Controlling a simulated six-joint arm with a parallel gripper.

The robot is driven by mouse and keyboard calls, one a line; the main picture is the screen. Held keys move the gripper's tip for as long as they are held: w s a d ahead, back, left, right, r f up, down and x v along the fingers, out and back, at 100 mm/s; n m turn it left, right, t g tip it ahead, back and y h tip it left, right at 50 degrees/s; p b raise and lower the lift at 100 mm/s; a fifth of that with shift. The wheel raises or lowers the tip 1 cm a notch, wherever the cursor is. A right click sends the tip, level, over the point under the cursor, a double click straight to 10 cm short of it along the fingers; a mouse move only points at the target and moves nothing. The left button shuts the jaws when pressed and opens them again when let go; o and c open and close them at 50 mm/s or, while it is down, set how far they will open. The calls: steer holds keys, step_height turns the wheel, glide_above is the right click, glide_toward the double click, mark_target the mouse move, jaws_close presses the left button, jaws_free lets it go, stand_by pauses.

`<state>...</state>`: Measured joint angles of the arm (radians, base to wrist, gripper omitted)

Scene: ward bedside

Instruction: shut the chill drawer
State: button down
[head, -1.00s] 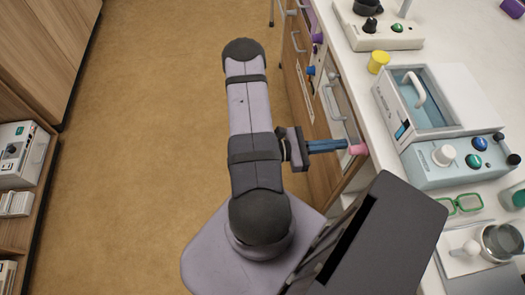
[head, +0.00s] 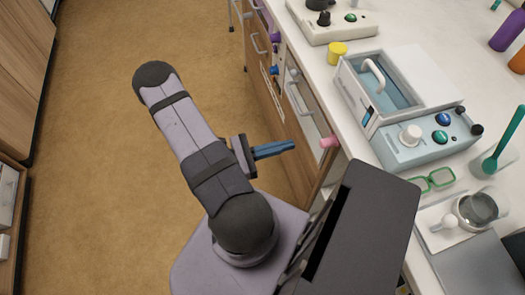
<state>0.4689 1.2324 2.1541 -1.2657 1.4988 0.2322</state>
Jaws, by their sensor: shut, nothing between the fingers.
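The chill drawer appears to be the pale-framed, grey-paned front (head: 304,112) with a long pale handle, set in the wooden cabinet under the counter. It looks about level with the fronts beside it, but from this steep angle I cannot tell whether it is fully shut. A pink knob (head: 329,142) sticks out near its lower right end. My gripper (head: 291,146) has blue fingers, shut and empty, pointing right at the cabinet. Its tips stop short of the pink knob, with a gap between. The drawer's inside is hidden.
The white counter (head: 318,68) carries a pale blue device (head: 425,140) with knobs, a yellow pot (head: 337,53) and green glasses (head: 433,179). More wooden drawers (head: 257,42) with handles lie farther along. The brown floor (head: 110,190) left of the arm is clear.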

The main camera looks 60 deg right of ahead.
steer(key=v, duration=0.6)
steer(key=shift+b, duration=0.35)
steer(key=shift+w+a, duration=0.1)
